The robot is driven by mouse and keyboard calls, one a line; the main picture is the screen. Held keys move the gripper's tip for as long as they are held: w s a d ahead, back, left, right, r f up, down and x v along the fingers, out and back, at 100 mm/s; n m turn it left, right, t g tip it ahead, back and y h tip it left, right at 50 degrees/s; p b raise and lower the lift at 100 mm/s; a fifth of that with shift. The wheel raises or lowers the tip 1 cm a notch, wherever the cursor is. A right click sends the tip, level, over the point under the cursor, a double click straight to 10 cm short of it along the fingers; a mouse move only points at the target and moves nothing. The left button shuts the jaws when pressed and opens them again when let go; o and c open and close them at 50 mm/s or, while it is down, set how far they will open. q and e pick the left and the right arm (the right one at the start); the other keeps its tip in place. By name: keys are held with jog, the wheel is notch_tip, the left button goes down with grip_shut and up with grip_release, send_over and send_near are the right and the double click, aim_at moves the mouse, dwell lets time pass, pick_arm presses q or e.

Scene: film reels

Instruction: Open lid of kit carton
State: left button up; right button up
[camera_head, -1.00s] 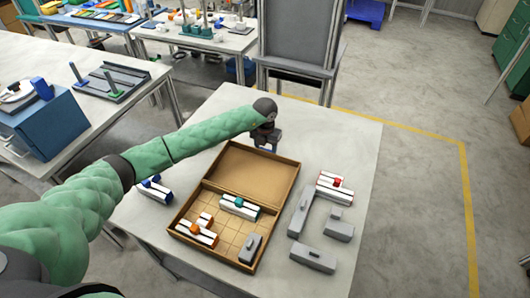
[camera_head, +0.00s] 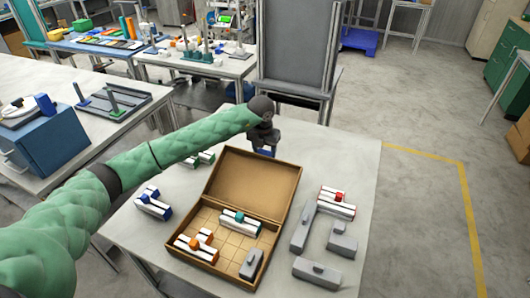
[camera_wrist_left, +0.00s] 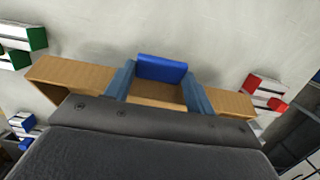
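The kit carton (camera_head: 172,245) is a tan, shallow box on the white table. Its lid (camera_head: 252,180) stands raised at the far side, inner face toward the head camera, so the carton is open. My left gripper (camera_head: 264,150) is just behind the lid's top edge. In the left wrist view, its two blue fingers (camera_wrist_left: 160,90) are apart, with a stretch of the tan lid edge (camera_wrist_left: 70,75) between them. A blue block also shows between the fingertips; I cannot tell how far beyond them it is. Contact with the lid is unclear. My right gripper is not in view.
The carton holds white pieces with a teal knob (camera_head: 240,218) and orange knobs (camera_head: 194,243), plus a grey block (camera_head: 251,264). Blue-knobbed pieces (camera_head: 153,205) lie left, red-knobbed pieces (camera_head: 337,200) and grey blocks (camera_head: 318,272) right.

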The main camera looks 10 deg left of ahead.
pick_arm(q)
jog(key=o, duration=0.4)
jog(key=shift+s+f, duration=0.3)
jog(key=shift+f, duration=0.05)
jog(key=shift+o, duration=0.2)
jog(key=shift+w+r, duration=0.1)
jog(key=shift+r, duration=0.2)
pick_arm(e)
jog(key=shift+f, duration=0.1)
pick_arm(q)
jog(key=shift+r, duration=0.25)
jog(key=r+b, duration=0.2)
jog(key=r, duration=0.3)
jog(key=shift+s+a+r+b, duration=0.15)
jog(key=shift+s+b, duration=0.2)
jog(key=shift+b, duration=0.05)
jog(key=shift+s+r, duration=0.15)
jog(key=shift+r, duration=0.7)
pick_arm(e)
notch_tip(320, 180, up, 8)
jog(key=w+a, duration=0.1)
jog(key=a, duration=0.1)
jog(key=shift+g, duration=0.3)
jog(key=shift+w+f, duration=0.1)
